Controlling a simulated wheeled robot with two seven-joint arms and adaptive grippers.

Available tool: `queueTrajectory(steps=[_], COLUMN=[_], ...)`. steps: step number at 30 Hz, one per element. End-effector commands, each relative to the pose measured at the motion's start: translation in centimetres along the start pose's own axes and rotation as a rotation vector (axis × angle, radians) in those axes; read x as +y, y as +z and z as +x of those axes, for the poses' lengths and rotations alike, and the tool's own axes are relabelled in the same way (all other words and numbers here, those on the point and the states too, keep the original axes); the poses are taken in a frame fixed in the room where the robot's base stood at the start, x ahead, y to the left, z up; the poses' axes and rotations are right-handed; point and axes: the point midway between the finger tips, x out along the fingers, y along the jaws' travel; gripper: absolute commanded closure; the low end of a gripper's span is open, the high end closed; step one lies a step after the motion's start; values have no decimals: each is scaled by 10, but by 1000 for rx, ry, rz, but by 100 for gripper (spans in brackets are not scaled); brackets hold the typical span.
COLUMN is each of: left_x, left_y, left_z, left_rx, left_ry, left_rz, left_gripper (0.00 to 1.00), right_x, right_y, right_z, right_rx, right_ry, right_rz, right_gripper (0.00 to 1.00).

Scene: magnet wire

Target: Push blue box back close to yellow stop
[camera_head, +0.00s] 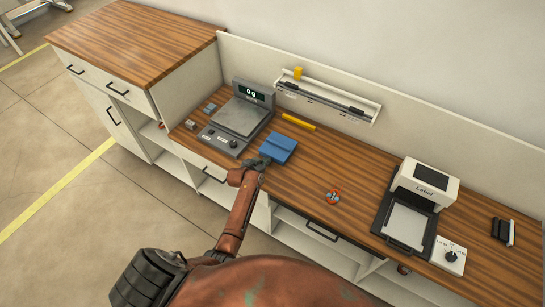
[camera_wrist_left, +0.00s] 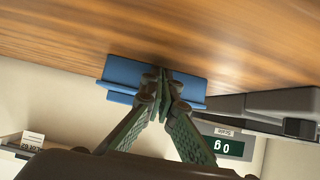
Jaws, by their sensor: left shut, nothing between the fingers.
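The blue box (camera_head: 279,146) sits on the wooden bench top, right of the scale. The yellow stop (camera_head: 298,122) is a thin bar lying behind it, with a strip of bare wood between them. My left gripper (camera_head: 259,163) is shut and empty at the front side of the blue box. In the left wrist view the closed fingertips (camera_wrist_left: 164,78) overlap the middle of the blue box (camera_wrist_left: 122,73); I cannot tell whether they touch it. The yellow stop does not show there. My right gripper is not in view.
The scale (camera_head: 239,116), reading 0 g, stands close on the left. A wall rack (camera_head: 325,101) is behind the yellow stop. A small red and blue item (camera_head: 333,197) and a label printer (camera_head: 418,204) are to the right, with clear wood between.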

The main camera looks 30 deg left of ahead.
Motion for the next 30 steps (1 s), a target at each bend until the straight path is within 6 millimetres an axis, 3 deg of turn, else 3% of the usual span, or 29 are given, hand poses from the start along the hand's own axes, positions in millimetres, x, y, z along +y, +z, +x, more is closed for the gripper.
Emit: queueTrajectory(steps=[15,30], left_x=[1,0], left_y=[-13,-13], left_z=[20,17], left_rx=[1,0], left_ry=[1,0], left_rz=[0,-1], left_gripper=[100,100], right_x=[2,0], right_y=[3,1], right_z=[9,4], right_rx=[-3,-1], right_ry=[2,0], right_rz=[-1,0], right_gripper=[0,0])
